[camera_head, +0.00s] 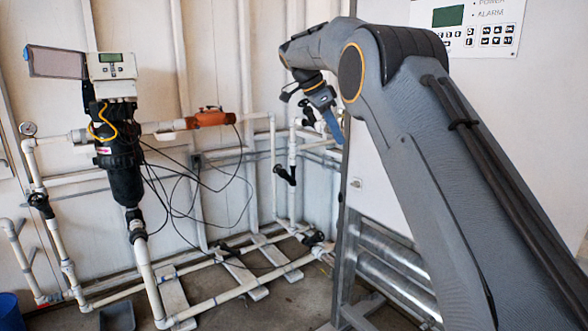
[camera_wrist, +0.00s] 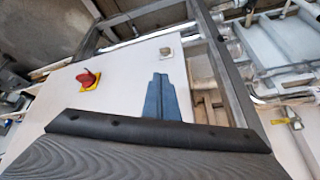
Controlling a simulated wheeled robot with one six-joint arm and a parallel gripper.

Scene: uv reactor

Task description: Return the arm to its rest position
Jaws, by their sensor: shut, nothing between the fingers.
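My arm (camera_head: 430,140) rises from the lower right of the head view and bends over at the top, with its wrist pointing down. My gripper (camera_head: 335,128) hangs at the end of the arm, beside the white cabinet. Its blue fingers also show in the wrist view as my gripper (camera_wrist: 161,96), pressed together and empty. They appear in front of the white cabinet face (camera_wrist: 125,70); I cannot tell the exact gap.
The white cabinet (camera_head: 375,200) stands on a metal frame at right, with a control panel (camera_head: 470,25) above. A red rotary switch (camera_wrist: 88,78) is on its face. A black filter unit (camera_head: 122,165) and white pipes (camera_head: 150,280) stand at left.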

